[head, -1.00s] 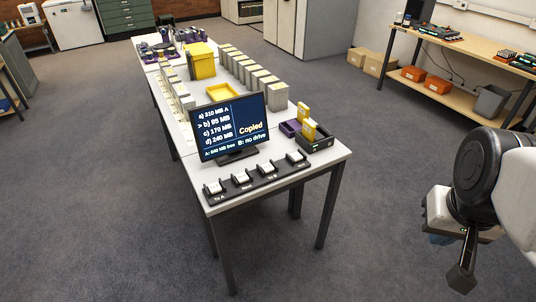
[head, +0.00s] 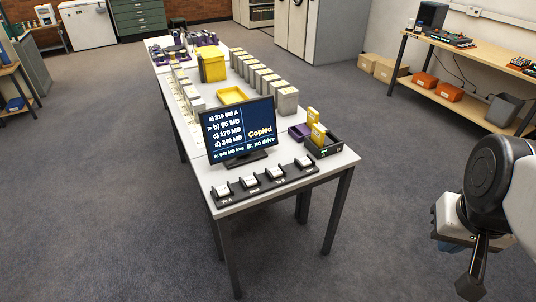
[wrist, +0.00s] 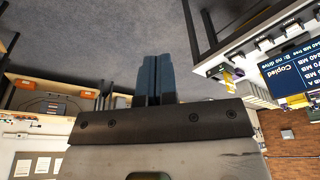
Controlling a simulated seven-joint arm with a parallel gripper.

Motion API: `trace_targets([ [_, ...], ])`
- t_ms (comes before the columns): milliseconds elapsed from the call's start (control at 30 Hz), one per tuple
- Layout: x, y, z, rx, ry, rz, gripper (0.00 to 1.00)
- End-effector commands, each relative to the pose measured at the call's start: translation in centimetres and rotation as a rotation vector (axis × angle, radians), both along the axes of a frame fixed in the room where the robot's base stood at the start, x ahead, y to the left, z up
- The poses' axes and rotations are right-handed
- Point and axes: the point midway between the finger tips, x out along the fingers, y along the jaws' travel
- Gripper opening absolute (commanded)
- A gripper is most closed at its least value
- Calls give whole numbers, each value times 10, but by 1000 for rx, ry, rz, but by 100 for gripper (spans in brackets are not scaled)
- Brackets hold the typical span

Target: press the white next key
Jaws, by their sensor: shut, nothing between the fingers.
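A black key strip (head: 262,185) lies along the front edge of the near white table, with several white keys in a row. The leftmost white key (head: 222,190) is labelled "To A" and the third white key (head: 274,172) "To B". The labels of the second white key (head: 249,183) and the rightmost white key (head: 303,161) are too small to read surely. A monitor (head: 238,130) behind the strip shows "Copied" and has its marker at "b) 95 MB". My gripper (head: 470,287) is empty, far right of the table, over the floor; its fingers (wrist: 155,75) are shut together in the wrist view.
A dark tray (head: 326,148) with yellow items stands right of the monitor. Grey boxes (head: 288,100) line the table behind, near a yellow tray (head: 232,95). A wooden shelf bench (head: 470,60) stands at the back right. Open floor lies between my gripper and the table.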

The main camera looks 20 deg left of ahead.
Motion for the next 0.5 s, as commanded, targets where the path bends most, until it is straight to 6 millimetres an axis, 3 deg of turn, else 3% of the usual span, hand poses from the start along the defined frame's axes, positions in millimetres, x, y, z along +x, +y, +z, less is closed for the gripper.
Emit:
trace_targets([
  [267,26,13,3,2,0,49,0],
  [500,67,38,4,5,-4,126,0],
])
